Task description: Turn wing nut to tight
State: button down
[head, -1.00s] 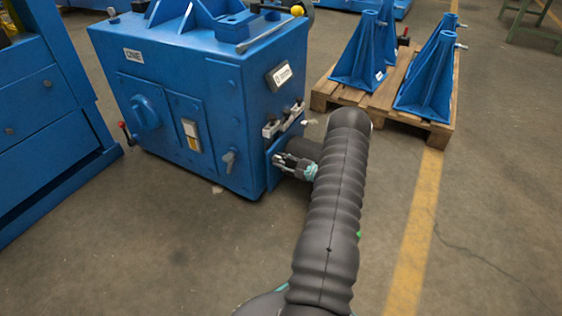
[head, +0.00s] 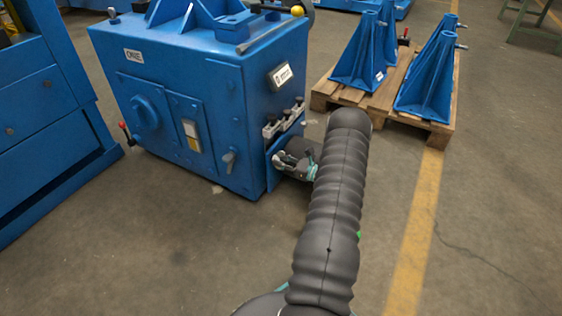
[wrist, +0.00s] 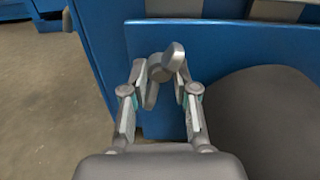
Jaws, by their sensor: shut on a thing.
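The wing nut (wrist: 165,66) is a grey metal piece with two wings, in front of a blue panel in the wrist view. Its wings stand tilted, one up to the right and one down to the left. My gripper (wrist: 160,80) has its two fingers on either side of the wing nut and is shut on it. In the head view my gripper (head: 283,160) is at the lower right side of the blue machine (head: 190,100). The wing nut is too small and too covered to make out there.
Clamps with black knobs (head: 284,120) sit on the machine just above my gripper. A wooden pallet (head: 425,125) with blue brackets (head: 425,85) stands to the right. A blue cabinet (head: 45,120) is at the left. The floor in front is clear.

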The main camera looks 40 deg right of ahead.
jog(key=m+p, duration=0.1)
jog(key=m, duration=1.1)
jog(key=shift+f+m, duration=0.1)
jog(key=shift+m, duration=0.3)
dwell(0.3)
jog(key=c, duration=1.1)
grip_release()
jog(key=shift+c, duration=0.2)
jog(key=v, duration=1.2)
jog(key=shift+s+d, duration=0.1)
